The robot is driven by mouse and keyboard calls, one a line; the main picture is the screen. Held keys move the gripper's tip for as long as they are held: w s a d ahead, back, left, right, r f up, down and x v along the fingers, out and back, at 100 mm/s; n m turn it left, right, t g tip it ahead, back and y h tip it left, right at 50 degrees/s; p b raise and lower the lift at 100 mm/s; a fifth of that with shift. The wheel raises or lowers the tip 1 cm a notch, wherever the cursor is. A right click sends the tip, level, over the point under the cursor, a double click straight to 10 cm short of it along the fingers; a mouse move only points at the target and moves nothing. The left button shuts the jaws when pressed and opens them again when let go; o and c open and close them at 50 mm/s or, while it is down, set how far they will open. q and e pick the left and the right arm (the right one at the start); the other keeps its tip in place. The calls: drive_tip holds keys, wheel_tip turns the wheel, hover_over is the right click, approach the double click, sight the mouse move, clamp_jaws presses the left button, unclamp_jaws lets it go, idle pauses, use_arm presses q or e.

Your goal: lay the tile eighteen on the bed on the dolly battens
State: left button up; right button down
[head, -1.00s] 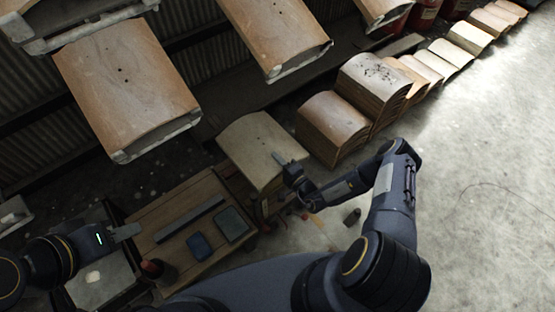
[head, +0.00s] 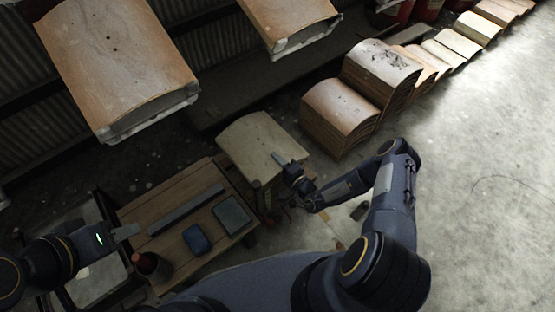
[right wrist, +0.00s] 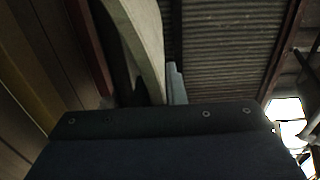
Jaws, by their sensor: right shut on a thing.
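A pale, curved tile (head: 252,139) is in the middle of the head view, beside the wooden table; no number can be read on it. My right gripper (head: 279,158) is shut on its right edge. In the right wrist view the tile (right wrist: 147,40) shows edge-on beside a grey finger (right wrist: 176,84). Whether the tile touches anything below is hidden. My left gripper (head: 126,232) is at the lower left, by the table's left edge, away from the tile; its opening is unclear. I cannot make out the dolly battens or bed for certain.
The wooden table (head: 178,203) holds a dark bar (head: 187,209), a blue item (head: 197,239) and a flat green-grey block (head: 231,217). Stacked tiles (head: 339,113) stand to the right. The floor (head: 480,200) at far right is clear.

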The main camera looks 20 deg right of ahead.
drive_tip(key=shift+w+f+b, duration=0.1)
drive_tip(key=shift+f+b, duration=0.4)
drive_tip(key=shift+f, duration=0.15)
drive_tip(key=shift+f, duration=0.1)
wheel_tip(320, 180, down, 5)
drive_tip(key=b, duration=0.5)
drive_tip(key=shift+f+b, duration=0.45)
drive_tip(key=shift+f, duration=0.15)
